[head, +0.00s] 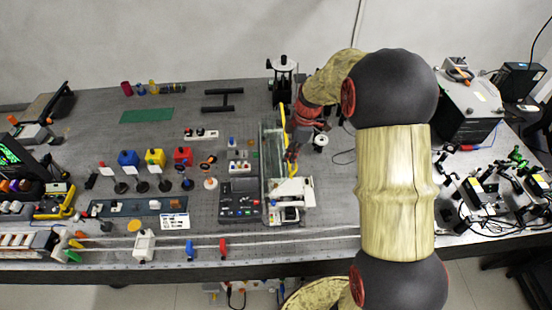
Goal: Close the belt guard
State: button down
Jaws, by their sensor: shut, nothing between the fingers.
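What looks like the belt guard (272,152) is a clear panel with a yellow edge, near the middle of the bench in the head view. It stands raised beside a small machine with a white body (293,188) and a dark control box (239,207). My gripper (291,158) is shut and empty, pointing down close to the right side of the yellow edge. I cannot tell whether it touches the panel. My wrist and fingers hide part of the area right of the guard.
Blue, yellow and red blocks (183,156) and several small posts stand left of the machine. A rail (325,235) runs along the bench front. A black post device (283,72) stands behind. Optical parts and cables (490,190) crowd the right end.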

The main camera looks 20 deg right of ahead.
jog(key=s+d+f+t+y+b, duration=0.2)
jog(key=d+f+y+b, duration=0.5)
jog(key=f+b, duration=0.8)
jog(key=shift+s+d+f+b, duration=0.2)
jog(key=shift+s+d+b, duration=0.45)
jog(key=shift+d+b, duration=1.65)
jog(key=shift+a+b, duration=0.75)
